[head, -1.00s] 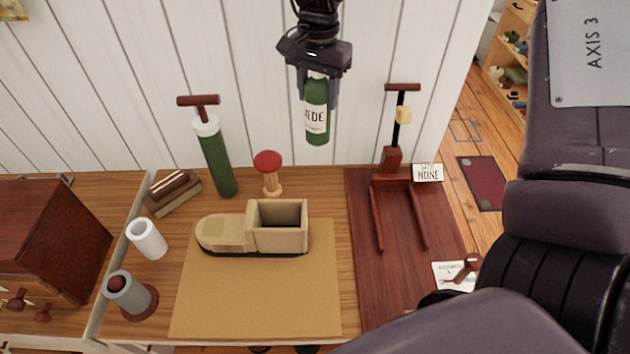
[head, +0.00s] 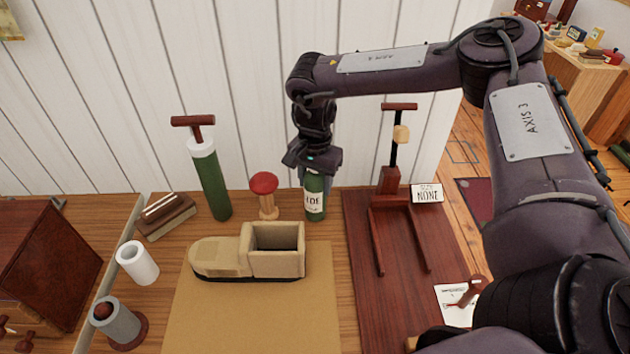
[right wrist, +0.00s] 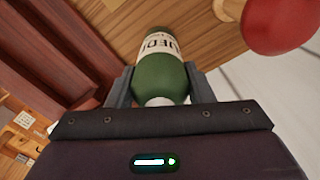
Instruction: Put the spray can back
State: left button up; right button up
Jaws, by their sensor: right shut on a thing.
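The spray can (head: 314,200) is green with a pale printed label. It is upright at the back of the wooden table, between the red-topped wooden peg and the dark red board. My right gripper (head: 314,172) comes down from above and is shut on the can's upper part. In the right wrist view the can (right wrist: 162,75) sits between the two fingers of the gripper (right wrist: 160,88). The can's base is at or very near the table top; I cannot tell if it touches. My left gripper is not in view.
The red-topped peg (head: 265,195) stands close left of the can. A green pump (head: 212,180) is further left.

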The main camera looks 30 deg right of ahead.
jog(key=shift+f, duration=0.2)
jog(key=o, duration=1.2)
notch_tip(320, 180, up, 12)
jog(key=shift+r, duration=0.1)
dwell(0.3)
